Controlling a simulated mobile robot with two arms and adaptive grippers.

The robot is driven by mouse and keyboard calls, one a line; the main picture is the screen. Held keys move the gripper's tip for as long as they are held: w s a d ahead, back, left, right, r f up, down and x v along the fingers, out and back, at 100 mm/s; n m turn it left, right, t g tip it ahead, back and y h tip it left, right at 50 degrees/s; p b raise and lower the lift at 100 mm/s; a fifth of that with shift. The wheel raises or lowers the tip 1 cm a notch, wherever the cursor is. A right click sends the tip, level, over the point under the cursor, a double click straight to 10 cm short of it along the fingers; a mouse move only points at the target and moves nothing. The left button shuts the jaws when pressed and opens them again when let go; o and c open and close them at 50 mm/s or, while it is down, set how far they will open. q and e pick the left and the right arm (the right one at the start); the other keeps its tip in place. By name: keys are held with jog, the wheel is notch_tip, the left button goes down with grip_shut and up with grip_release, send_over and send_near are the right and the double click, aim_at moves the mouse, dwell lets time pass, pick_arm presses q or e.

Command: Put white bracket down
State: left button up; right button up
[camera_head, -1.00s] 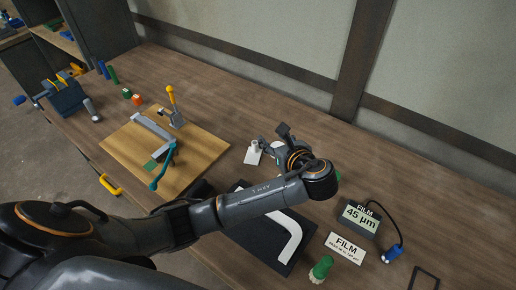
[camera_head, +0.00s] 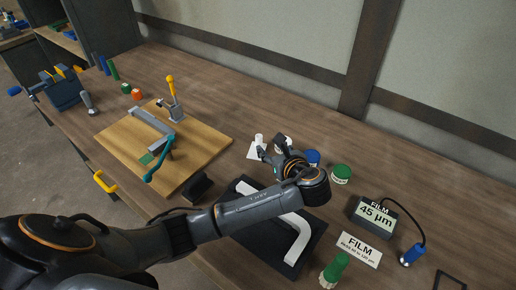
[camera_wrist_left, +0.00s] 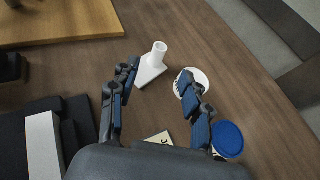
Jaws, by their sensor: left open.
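The white bracket (camera_head: 295,238) is an L-shaped piece lying on a black mat (camera_head: 242,188) at the front middle of the bench. My left forearm covers part of it in the head view. One white arm of it shows at the lower left of the left wrist view (camera_wrist_left: 44,148). My left gripper (camera_head: 270,150) is beyond the mat, low over the bench. In the left wrist view its fingers (camera_wrist_left: 160,80) are apart with nothing held between them, and it is clear of the bracket. My right gripper is not in view.
A small white stand with an upright tube (camera_wrist_left: 153,65) is just beyond my left fingers. A white round item (camera_wrist_left: 191,82) and a blue lid (camera_wrist_left: 227,139) are near the right finger. A wooden board with a clamp (camera_head: 205,150) lies left; a film gauge (camera_head: 374,214) stands right.

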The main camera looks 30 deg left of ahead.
aim_at(260, 140)
pick_arm(q)
jog(key=x, duration=0.5)
jog(key=shift+w+a+f, duration=0.15)
jog(key=shift+a, duration=0.1)
jog(key=x, duration=0.5)
jog(key=shift+d+f, duration=0.1)
jog(key=shift+f, duration=0.2)
grip_shut()
